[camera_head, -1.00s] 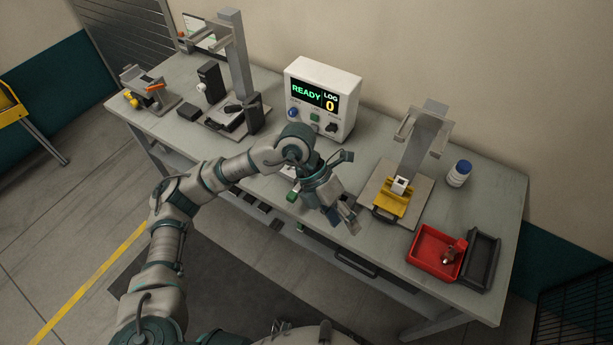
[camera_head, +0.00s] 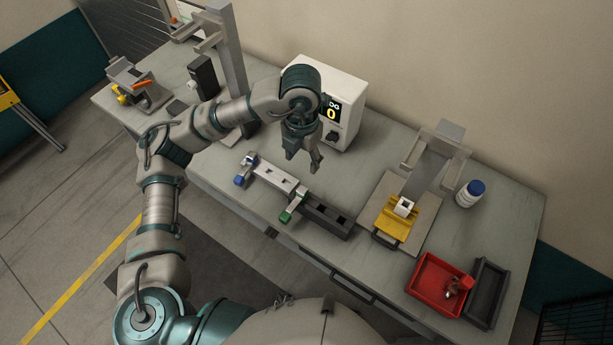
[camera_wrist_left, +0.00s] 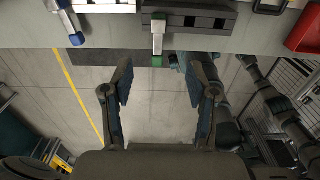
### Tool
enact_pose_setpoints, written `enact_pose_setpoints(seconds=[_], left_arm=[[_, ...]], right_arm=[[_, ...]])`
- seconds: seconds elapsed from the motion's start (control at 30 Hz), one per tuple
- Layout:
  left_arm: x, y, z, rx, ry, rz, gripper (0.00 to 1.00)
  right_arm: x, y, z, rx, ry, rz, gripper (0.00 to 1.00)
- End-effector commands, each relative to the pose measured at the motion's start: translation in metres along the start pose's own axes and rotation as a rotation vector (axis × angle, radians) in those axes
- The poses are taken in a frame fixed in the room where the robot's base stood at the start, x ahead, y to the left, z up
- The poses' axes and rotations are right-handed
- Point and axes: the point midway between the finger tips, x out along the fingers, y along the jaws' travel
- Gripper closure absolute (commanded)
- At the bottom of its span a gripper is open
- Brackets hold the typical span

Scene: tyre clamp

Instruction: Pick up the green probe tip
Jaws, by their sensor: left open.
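The green probe tip (camera_head: 286,216) is at the near end of a pale probe (camera_head: 295,203), which lies across a long rack with its green end toward the table's front edge. In the left wrist view the green tip (camera_wrist_left: 157,61) shows at top centre, beyond the fingertips. A similar probe with a blue tip (camera_head: 240,180) lies to its left. My left gripper (camera_head: 303,163) is open and empty above and behind the rack, pointing down; its spread fingers (camera_wrist_left: 158,82) also show in the left wrist view. My right gripper is not seen.
The rack (camera_head: 325,217) has a pale left part and a dark, slotted right part. A white display unit (camera_head: 350,105) stands behind my left gripper. To the right are a yellow fixture (camera_head: 397,222), a red tray (camera_head: 437,283), a black tray (camera_head: 487,292) and a blue-capped bottle (camera_head: 469,195).

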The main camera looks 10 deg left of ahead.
Motion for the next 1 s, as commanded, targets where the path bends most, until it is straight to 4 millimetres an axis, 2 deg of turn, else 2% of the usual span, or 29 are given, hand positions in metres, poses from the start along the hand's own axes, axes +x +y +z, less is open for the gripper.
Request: enact_pose_setpoints(seconds=[0.17,0.5,0.6,0.87,1.0], left_arm=[[0.016,-0.001,-0.002,0.001,0.003,-0.002,0.42],[0.094,0.001,0.001,-0.001,0.005,-0.002,0.42],[0.111,0.001,0.001,0.000,0.004,-0.002,0.42],[0.132,0.001,0.000,0.000,0.003,-0.002,0.42],[0.155,0.004,-0.001,0.000,0.005,-0.002,0.42]], right_arm=[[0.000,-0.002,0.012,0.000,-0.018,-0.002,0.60],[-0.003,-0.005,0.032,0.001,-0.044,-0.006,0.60],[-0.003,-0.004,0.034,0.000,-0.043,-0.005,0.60],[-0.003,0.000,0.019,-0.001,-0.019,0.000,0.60],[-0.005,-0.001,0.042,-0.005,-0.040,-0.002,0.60]])
